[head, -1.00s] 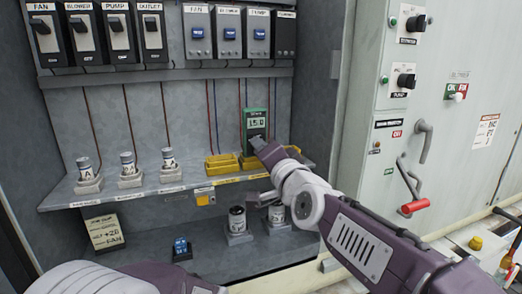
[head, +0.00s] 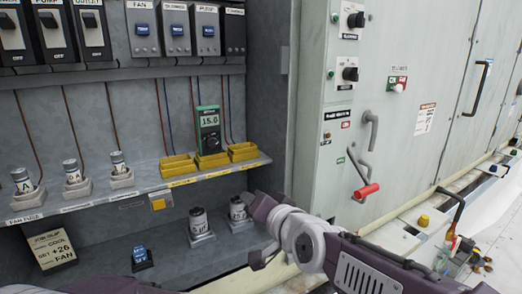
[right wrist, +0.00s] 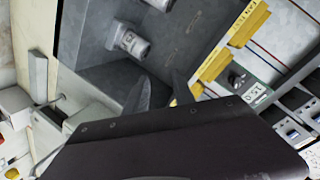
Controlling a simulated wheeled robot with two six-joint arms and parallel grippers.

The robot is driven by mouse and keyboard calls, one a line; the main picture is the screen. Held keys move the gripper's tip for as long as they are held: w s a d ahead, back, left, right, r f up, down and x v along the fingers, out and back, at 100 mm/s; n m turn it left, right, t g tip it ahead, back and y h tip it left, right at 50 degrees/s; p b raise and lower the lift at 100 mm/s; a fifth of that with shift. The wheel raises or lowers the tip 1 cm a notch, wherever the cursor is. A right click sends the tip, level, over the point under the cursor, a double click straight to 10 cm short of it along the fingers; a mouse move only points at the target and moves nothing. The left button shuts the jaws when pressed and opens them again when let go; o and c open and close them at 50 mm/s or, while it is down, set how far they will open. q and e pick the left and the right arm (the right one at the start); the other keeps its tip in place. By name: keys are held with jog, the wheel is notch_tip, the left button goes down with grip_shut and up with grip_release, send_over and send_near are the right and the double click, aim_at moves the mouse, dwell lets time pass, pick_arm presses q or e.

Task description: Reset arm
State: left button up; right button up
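My right arm comes in from the lower right in the head view, with its gripper (head: 262,256) by the lower front of the open cabinet. In the right wrist view the gripper (right wrist: 158,94) shows two dark fingers apart, with nothing held between them. One grey-white cylinder (head: 238,209) in a grey holder stands just left of the gripper on the cabinet floor. Another cylinder (head: 198,221) stands further left. Part of my left arm shows at the bottom left of the head view; its gripper is out of the picture.
The shelf (head: 140,185) holds several cylinders in holders, yellow trays (head: 243,151) and a green meter (head: 208,130) reading 15.0. A job slip card (head: 49,250) and a small blue part (head: 140,254) are below. A red-handled lever (head: 366,191) sticks out from the right panel.

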jog(key=s+d+f+n+g+h, duration=0.1)
jog(key=d+f+g+h, duration=0.1)
jog(key=d+f, duration=0.35)
jog(key=d+f+g+h, duration=0.1)
jog(key=d+f+g, duration=0.15)
jog(key=f, duration=0.65)
jog(key=s+d+f+n+g+h, duration=0.2)
jog(key=s+d+f+g+h, duration=0.3)
jog(key=s+d+f, duration=1.1)
notch_tip(320, 180, up, 12)
jog(key=s+g+y+p, duration=0.1)
jog(key=s+g+p, duration=0.1)
jog(key=p, duration=1.2)
jog(key=shift+a+r, duration=0.25)
jog(key=shift+a, duration=0.05)
jog(key=shift+s, duration=0.1)
